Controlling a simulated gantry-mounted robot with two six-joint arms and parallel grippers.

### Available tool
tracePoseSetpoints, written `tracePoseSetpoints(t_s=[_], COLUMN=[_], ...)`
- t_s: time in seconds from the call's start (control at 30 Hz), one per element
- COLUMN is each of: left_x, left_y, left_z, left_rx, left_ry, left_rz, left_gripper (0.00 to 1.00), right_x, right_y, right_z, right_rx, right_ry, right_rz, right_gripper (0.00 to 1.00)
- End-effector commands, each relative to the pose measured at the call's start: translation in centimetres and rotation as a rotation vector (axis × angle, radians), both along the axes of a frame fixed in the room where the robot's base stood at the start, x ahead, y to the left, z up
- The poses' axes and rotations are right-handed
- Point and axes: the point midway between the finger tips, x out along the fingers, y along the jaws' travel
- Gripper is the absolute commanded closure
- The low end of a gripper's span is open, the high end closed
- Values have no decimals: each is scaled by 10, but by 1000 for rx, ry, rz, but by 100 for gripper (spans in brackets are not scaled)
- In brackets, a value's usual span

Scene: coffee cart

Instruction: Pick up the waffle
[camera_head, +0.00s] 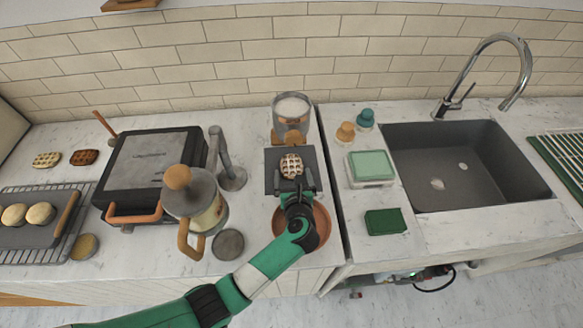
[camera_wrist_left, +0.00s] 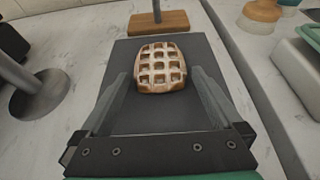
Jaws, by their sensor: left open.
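The waffle (camera_head: 291,166) is light brown with pale powder on its grid. It lies on a dark slate board (camera_head: 275,182) near the counter's right edge. In the left wrist view the waffle (camera_wrist_left: 161,67) sits just beyond and partly between the fingers. My left gripper (camera_head: 294,184) is open and reaches over the near part of the board; its two fingers also show in the left wrist view (camera_wrist_left: 162,90), spread to either side of the waffle's near end. I cannot tell whether a finger touches the waffle. My right gripper is out of view.
A terracotta bowl (camera_head: 321,222) sits under my left wrist. A glass canister (camera_head: 291,114) stands behind the board, with a wooden block (camera_wrist_left: 158,22) nearer. A metal stand (camera_head: 231,178) and a French press (camera_head: 202,206) stand to the left. A counter gap and sponge (camera_head: 386,221) lie right.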

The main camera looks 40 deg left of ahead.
Motion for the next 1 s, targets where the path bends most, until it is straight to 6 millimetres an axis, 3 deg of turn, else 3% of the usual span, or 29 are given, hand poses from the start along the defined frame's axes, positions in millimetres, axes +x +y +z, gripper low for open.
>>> tracePoseSetpoints(t_s=[0.1,0.5,0.8,1.0], left_x=[0,-1,0,0], left_y=[0,0,0,0], left_z=[1,1,4,28], left_rx=[0,1,0,1], left_ry=[0,1,0,-2], left_rz=[0,1,1,2], left_gripper=[0,72,74,74], right_x=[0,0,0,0], right_y=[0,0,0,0], right_z=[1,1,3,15], right_rx=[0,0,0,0], right_ry=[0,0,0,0], right_rz=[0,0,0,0], right_gripper=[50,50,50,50])
